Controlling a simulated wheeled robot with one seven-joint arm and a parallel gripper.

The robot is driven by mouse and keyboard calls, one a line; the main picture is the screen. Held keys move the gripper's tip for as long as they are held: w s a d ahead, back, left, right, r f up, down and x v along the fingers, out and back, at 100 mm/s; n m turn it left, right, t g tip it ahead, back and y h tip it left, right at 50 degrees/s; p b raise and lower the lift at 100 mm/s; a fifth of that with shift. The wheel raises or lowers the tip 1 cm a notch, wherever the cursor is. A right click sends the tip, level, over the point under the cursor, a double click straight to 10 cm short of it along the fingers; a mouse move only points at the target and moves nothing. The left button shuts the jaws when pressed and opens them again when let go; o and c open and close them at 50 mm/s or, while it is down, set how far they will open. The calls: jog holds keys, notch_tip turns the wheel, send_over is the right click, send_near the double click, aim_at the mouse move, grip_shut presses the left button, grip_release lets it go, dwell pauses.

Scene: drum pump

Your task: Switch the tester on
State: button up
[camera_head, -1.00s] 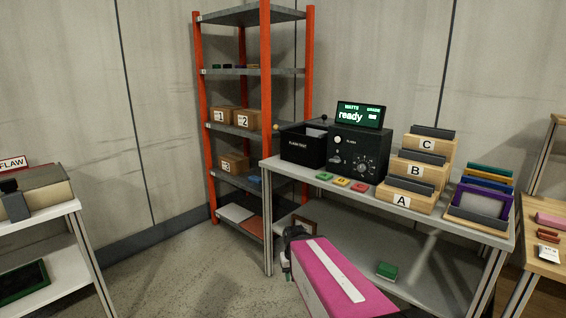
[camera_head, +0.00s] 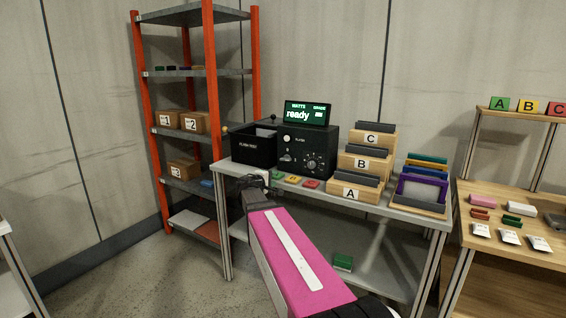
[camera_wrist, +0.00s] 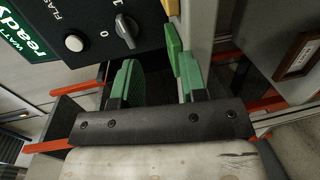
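The tester (camera_head: 326,149) is a black box on the grey bench, with a lit green display (camera_head: 306,114) reading "ready". Its front has a grey rotary knob (camera_head: 311,164). In the wrist view the knob (camera_wrist: 126,30) sits by the marks 0 and 1, beside a pale round button (camera_wrist: 73,43) labelled FLASH; I cannot tell surely which mark it points at. My gripper (camera_wrist: 158,80) is open and empty, its green fingertips apart, short of the tester's front and not touching the knob. In the head view my gripper (camera_head: 252,184) is small and dark at the bench's front left.
A black bin (camera_head: 253,150) stands left of the tester. Coloured tiles (camera_head: 293,179) lie along the front edge. Wooden holders A, B, C (camera_head: 356,193) stand to the right. An orange-post shelf (camera_head: 213,90) is at the back left. A wooden table (camera_head: 510,262) is at the right.

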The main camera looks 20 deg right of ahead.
jog(key=n+t+h, duration=0.1)
send_near(283, 160)
jog(key=x, duration=0.9)
jog(key=shift+w+d, duration=0.15)
jog(key=shift+d, duration=0.2)
jog(key=shift+c, duration=0.3)
grip_shut()
